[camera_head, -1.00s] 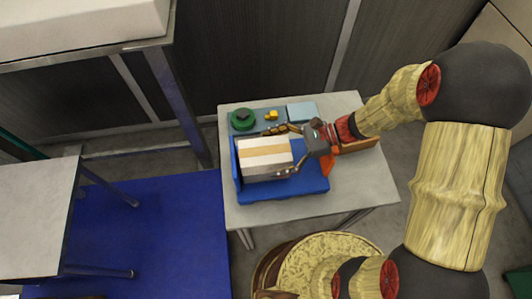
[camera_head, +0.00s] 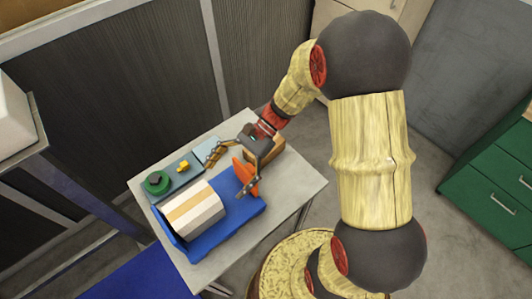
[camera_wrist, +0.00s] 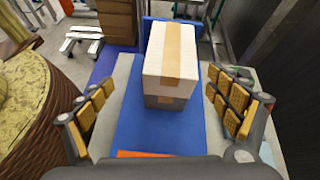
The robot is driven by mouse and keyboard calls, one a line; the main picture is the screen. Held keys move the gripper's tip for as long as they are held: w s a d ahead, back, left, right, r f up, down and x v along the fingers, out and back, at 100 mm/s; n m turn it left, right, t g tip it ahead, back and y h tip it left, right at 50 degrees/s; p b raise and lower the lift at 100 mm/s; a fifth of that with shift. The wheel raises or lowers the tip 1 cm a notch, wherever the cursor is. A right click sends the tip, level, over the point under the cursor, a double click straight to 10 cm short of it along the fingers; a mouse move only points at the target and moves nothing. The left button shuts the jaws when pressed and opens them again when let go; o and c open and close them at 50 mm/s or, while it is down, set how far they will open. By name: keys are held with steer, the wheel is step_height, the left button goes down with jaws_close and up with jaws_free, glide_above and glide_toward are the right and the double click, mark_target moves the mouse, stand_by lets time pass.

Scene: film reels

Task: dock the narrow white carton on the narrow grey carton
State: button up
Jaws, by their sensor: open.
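The white carton (camera_head: 192,208) with a tan tape strip stands in a blue holder (camera_head: 228,218) on the table. It also shows in the wrist view (camera_wrist: 157,58), straight ahead between the fingers. A grey band (camera_wrist: 165,101) shows low on its near face there, with a bit of tape; I cannot tell whether this is the grey carton beneath or shading. My gripper (camera_head: 227,174) is open and empty. It is apart from the carton, to its upper right in the head view, with its fingers spread over the holder's open end.
An orange upright piece (camera_head: 246,177) stands at the holder's near end, close under my gripper. A green round item (camera_head: 157,182), a small yellow item (camera_head: 184,166) and a light blue block (camera_head: 207,150) lie along the table's far side. The table's right part (camera_head: 295,188) is bare.

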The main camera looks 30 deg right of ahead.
steer(key=s+d+r+n+t+h, duration=0.4)
steer(key=d+r+n+h, duration=0.1)
steer(key=r, duration=0.4)
steer(key=s+d+r+n+t+h, duration=0.4)
steer(key=d+r+n+t+h, duration=0.1)
steer(key=r+n, duration=0.3)
steer(key=shift+s+d+r+h, duration=0.35)
steer(key=shift+d+h, duration=0.35)
steer(key=shift+h, duration=0.1)
